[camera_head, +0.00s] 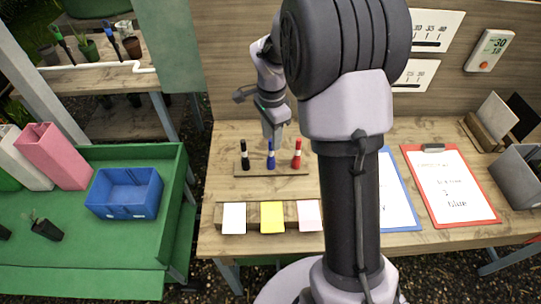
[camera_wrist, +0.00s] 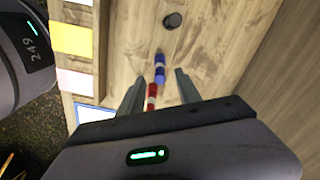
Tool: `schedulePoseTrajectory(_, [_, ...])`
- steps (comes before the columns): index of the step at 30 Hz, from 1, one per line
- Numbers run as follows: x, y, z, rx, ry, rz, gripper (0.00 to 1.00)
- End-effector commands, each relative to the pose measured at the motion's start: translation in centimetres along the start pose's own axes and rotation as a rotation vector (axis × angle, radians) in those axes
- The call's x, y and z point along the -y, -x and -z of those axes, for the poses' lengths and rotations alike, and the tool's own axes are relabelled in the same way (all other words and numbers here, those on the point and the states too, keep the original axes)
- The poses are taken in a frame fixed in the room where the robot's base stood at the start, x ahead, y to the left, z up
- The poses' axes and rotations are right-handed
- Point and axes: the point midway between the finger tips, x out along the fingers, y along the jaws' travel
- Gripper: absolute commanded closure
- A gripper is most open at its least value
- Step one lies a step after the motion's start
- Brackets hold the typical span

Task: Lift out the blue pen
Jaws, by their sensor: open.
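The blue pen (camera_head: 271,156) stands upright in a low wooden strip (camera_head: 262,174), between a black pen (camera_head: 244,156) on the left and a red pen (camera_head: 297,153) on the right. My gripper (camera_head: 273,137) points down just above the blue pen. In the wrist view the fingers of my gripper (camera_wrist: 160,84) are apart. The blue pen (camera_wrist: 159,66) shows just beyond the fingertips, with the red pen (camera_wrist: 152,94) nearer and the black pen (camera_wrist: 173,20) farther off. I cannot tell whether the fingers reach down around the blue pen.
In front of the strip, a wooden block (camera_head: 247,214) carries white, yellow and pink notes. A red clipboard (camera_head: 450,185) and a blue one (camera_head: 397,192) lie to the right, the latter partly behind my arm. A blue bin (camera_head: 125,192) stands on the green bench at left.

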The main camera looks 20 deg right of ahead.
Motion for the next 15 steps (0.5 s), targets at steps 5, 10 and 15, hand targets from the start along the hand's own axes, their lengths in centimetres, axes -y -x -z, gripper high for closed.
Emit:
schedulePoseTrajectory(5, [-0.1, -2.8, 0.0, 0.001, 0.000, -0.002, 0.59])
schedulePoseTrajectory(10, [-0.1, -5.4, 0.0, 0.001, 0.001, -0.001, 0.59])
schedulePoseTrajectory(15, [-0.1, -5.1, 0.0, 0.000, 0.001, 0.001, 0.59])
